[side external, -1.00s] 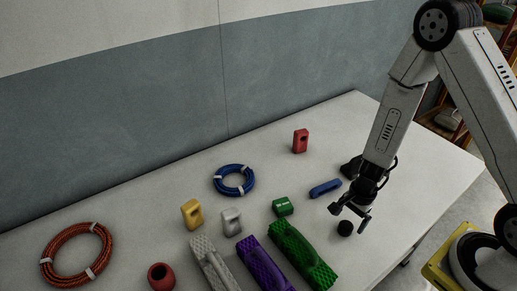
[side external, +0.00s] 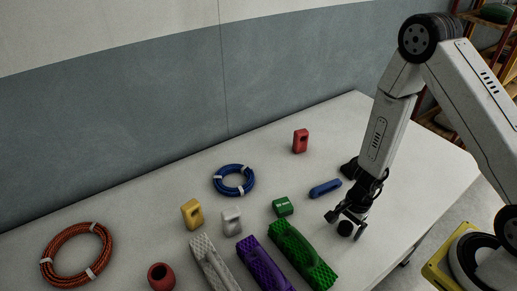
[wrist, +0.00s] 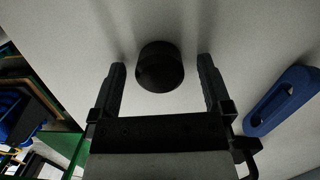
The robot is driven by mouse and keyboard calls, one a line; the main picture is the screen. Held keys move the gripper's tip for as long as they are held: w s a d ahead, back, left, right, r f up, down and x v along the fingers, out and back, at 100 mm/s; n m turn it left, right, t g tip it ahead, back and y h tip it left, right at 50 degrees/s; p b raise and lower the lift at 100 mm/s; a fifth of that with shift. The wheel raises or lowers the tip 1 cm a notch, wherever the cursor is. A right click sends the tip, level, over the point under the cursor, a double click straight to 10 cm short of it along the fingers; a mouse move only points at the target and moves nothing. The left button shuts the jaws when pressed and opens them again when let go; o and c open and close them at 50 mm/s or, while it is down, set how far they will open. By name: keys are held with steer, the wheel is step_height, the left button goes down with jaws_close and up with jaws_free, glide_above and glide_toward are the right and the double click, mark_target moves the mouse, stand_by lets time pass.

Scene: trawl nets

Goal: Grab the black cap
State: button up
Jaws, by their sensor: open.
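The black cap (side external: 345,228) is a small dark round piece on the white table near its right front edge. In the wrist view the black cap (wrist: 160,67) sits between and slightly beyond the tips of my two fingers, with a gap on both sides. My gripper (side external: 344,226) is open and empty, low over the table at the cap. In the wrist view my gripper (wrist: 161,72) has its fingers spread to the left and right of the cap. In the side view the fingers partly cover the cap's surroundings.
A blue link (side external: 325,188) lies close by; it shows right of my gripper in the wrist view (wrist: 283,101). A green net bundle (side external: 302,255) and a green block (side external: 283,207) lie to the left. A black object (side external: 349,168) sits behind my gripper.

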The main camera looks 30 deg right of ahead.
mark_target(347, 224)
steer(key=c, duration=1.3)
steer(key=shift+r, duration=0.2)
steer(key=shift+r, duration=4.8)
